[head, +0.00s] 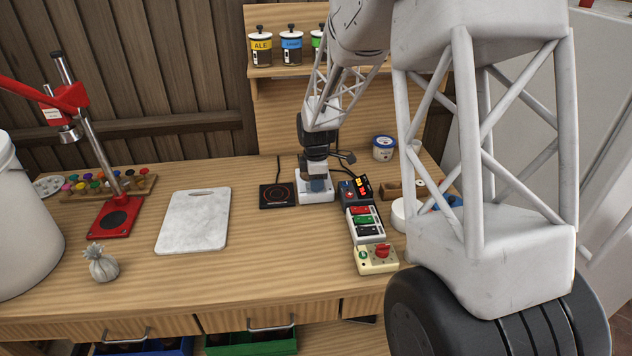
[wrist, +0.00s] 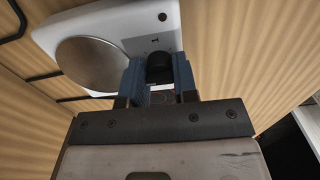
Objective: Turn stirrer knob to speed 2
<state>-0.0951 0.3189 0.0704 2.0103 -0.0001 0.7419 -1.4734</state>
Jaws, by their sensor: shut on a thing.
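The stirrer (head: 314,190) is a white unit with a round metal plate (wrist: 92,64), standing at the back middle of the bench. Its black knob (wrist: 160,68) is on the front face in the wrist view. My gripper (wrist: 160,78) is at the knob, its two blue-padded fingers on either side and shut on it. In the head view my gripper (head: 318,184) is in front of the stirrer and hides the knob. The speed that the knob points to cannot be read.
A black hot plate (head: 277,196) lies just left of the stirrer. Control boxes with coloured switches (head: 365,222) stand to its right. The bench front is mostly clear.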

